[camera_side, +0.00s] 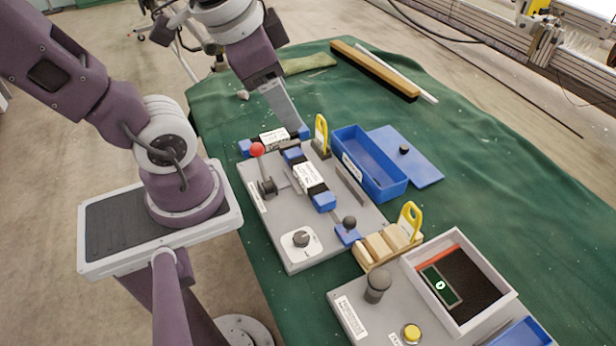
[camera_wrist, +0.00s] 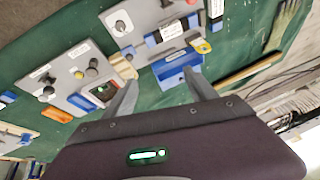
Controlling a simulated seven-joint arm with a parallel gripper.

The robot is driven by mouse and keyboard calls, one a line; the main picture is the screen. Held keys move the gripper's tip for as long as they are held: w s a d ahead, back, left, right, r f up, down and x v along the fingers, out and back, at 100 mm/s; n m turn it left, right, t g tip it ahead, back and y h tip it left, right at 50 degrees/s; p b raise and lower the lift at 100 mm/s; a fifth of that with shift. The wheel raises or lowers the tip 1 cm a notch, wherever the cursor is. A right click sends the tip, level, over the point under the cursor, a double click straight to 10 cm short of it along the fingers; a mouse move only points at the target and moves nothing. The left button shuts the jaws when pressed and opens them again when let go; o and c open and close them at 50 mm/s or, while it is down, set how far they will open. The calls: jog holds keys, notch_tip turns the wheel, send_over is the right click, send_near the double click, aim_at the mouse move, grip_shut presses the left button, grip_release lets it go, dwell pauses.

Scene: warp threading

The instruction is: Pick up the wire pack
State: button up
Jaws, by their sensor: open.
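No item is clearly marked as the wire pack; the likeliest are two white labelled blocks with blue ends. One block (camera_side: 309,179) lies on the grey panel, in its middle. The other block (camera_side: 274,138) lies at the panel's far edge, close to my gripper (camera_side: 297,125). A white block with blue ends (camera_wrist: 172,31) shows beyond the fingers there. In the side view the grey finger overlaps the far block's right end; I cannot tell whether they touch.
An open blue bin (camera_side: 370,165) and a flat blue lid (camera_side: 405,155) lie right of the panel (camera_side: 285,235). Yellow-handled tools (camera_side: 321,133) stand upright nearby. A red-knobbed lever (camera_side: 257,150) rises from the panel. The green cloth (camera_side: 480,165) is bare at right.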

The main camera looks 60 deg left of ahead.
jog(key=w+a+f+m+g+y, duration=0.2)
jog(key=w+a+f+m+g, duration=0.1)
jog(key=w+a+f+m, duration=0.3)
jog(key=m+g+h, duration=0.2)
jog(key=m+h, duration=0.1)
jog(key=m, duration=0.7)
send_over(308, 174)
jog(key=f, duration=1.5)
jog(key=shift+s+a, duration=0.1)
jog(key=shift+a, duration=0.3)
jog(key=f, duration=0.7)
jog(key=shift+d+f, duration=0.1)
jog(key=shift+d, duration=0.25)
grip_shut()
